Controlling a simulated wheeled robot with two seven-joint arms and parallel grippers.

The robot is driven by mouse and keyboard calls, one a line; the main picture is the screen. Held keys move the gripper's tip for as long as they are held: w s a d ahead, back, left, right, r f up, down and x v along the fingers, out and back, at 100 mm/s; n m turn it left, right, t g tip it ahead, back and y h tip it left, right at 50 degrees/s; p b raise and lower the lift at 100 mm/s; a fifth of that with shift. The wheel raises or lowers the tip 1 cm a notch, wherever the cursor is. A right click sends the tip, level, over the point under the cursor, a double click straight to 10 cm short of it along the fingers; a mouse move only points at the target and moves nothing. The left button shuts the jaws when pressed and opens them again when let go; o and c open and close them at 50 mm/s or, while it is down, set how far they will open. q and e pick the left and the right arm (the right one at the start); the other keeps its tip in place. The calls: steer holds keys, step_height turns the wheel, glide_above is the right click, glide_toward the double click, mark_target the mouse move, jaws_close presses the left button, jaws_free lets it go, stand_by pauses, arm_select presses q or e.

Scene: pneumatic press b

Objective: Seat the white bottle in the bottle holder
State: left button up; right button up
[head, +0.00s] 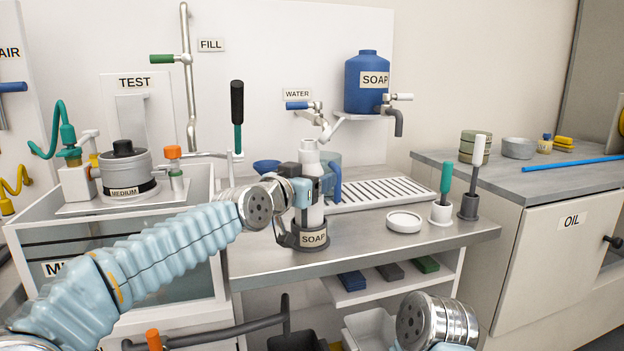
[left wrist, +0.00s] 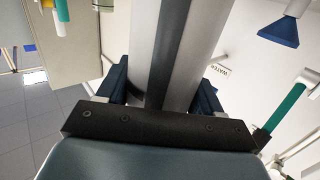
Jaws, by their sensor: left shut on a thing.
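The white bottle (head: 310,156) stands upright at the middle of the bench in the head view. My left gripper (head: 304,188) is shut on it from the left, around its middle. In the left wrist view the bottle (left wrist: 185,50) runs between the two dark fingers (left wrist: 163,92). The bottle holder (head: 313,239), a dark ring with a SOAP label, is at the bottle's lower end. The bottle's base looks to be within or just over the ring; I cannot tell how deep. My right gripper is out of view; only part of my right arm shows.
A blue jug (head: 335,180) is close behind the bottle. A white slatted drain tray (head: 368,194) and a round white lid (head: 404,222) are to the right. Two brushes stand in cups (head: 441,212), (head: 469,206) farther right. A blue soap tank (head: 367,84) and taps are above.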

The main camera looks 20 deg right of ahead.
arm_select(q)
steer(key=shift+f+b, duration=0.75)
steer(key=shift+f, duration=0.1)
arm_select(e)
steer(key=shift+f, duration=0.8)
arm_select(q)
steer(key=o, duration=1.7)
steer(key=shift+c, duration=0.2)
steer(key=shift+f, duration=0.1)
steer(key=shift+s+a, duration=0.25)
steer(key=shift+a, duration=0.1)
steer(key=b+v, duration=0.4)
steer(key=v, duration=0.9)
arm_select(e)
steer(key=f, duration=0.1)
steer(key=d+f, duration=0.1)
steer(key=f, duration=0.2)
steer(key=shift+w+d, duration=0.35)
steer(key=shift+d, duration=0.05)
